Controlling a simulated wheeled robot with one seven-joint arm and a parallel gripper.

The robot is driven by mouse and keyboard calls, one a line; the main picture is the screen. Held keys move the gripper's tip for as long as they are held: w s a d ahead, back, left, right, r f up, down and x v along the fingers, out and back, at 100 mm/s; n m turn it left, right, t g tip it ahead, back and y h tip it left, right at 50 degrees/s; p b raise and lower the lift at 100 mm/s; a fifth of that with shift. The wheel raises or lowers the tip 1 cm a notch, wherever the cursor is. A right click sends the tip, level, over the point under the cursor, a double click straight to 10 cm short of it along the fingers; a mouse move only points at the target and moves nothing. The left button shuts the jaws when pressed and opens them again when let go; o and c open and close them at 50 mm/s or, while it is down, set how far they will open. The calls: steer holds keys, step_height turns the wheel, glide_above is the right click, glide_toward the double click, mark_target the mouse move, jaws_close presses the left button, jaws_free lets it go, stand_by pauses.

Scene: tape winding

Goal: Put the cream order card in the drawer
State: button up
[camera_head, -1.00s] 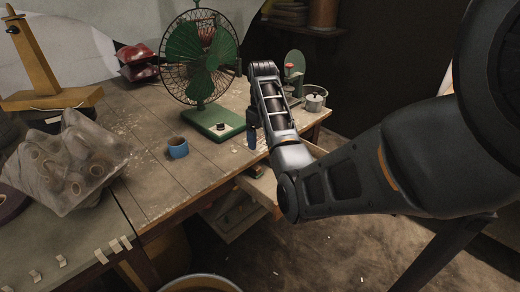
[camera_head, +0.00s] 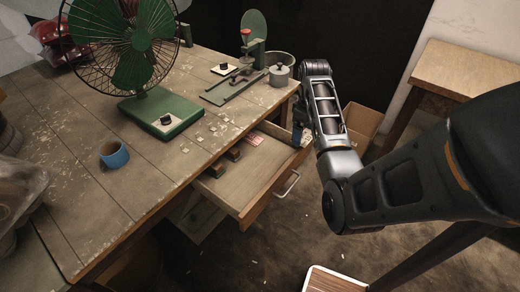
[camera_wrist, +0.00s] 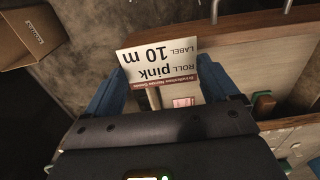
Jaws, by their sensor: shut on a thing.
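The cream order card (camera_wrist: 157,62) is between the blue fingers of my gripper (camera_wrist: 158,88) in the wrist view. Its print reads "ROLL pink LABEL 10 m", upside down there. In the head view my gripper (camera_head: 300,135) hangs by the far right corner of the open drawer (camera_head: 262,200), and my arm hides part of that corner. The drawer is pulled out from under the workbench. It holds small dark reddish blocks (camera_head: 233,155) and a pink-and-white printed piece (camera_head: 254,140).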

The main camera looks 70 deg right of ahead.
glide_above(271, 157)
step_height(271, 157, down, 6)
steer(key=shift+f, duration=0.1)
steer(key=shift+f+p, duration=0.3)
steer(key=shift+f, duration=1.75)
steer(key=shift+f, duration=0.1)
steer(key=o, duration=0.8)
steer(key=shift+c, duration=0.2)
step_height(271, 157, up, 12)
